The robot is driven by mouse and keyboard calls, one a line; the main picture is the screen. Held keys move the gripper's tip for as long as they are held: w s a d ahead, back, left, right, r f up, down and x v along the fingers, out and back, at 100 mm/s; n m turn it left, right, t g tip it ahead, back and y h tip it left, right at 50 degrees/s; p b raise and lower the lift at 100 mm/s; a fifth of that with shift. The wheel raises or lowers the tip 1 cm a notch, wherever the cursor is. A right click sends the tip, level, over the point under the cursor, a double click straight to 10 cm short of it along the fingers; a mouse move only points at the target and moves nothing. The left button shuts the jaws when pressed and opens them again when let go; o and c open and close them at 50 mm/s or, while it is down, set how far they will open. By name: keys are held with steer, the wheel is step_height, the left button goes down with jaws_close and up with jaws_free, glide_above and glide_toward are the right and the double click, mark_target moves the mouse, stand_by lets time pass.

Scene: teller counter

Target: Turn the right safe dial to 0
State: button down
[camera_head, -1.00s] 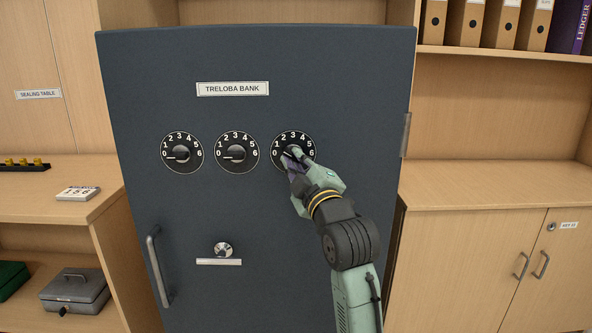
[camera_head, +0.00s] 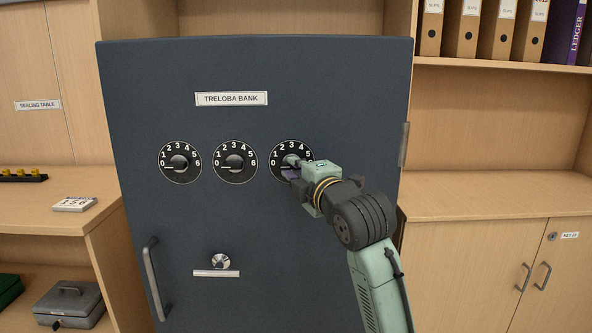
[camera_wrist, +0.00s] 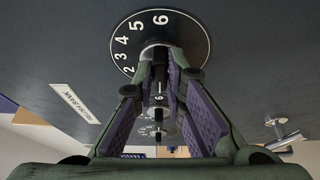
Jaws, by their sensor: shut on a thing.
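The right safe dial (camera_head: 290,147) is a round black dial with white numbers on the dark blue-grey safe door (camera_head: 285,235). My gripper (camera_head: 290,167) is shut on the knob at its centre and covers the lower right of the dial, hiding the 6.
The left dial (camera_head: 180,147) and middle dial (camera_head: 235,147) both point near 0. Below are a small round knob (camera_head: 221,261) and a door handle (camera_head: 156,275). Wooden shelves and cupboards (camera_head: 495,190) flank the safe.

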stand_by(0.3)
steer(key=c, duration=1.6)
jaws_free()
steer(key=shift+c, duration=0.2)
steer(key=v, duration=1.2)
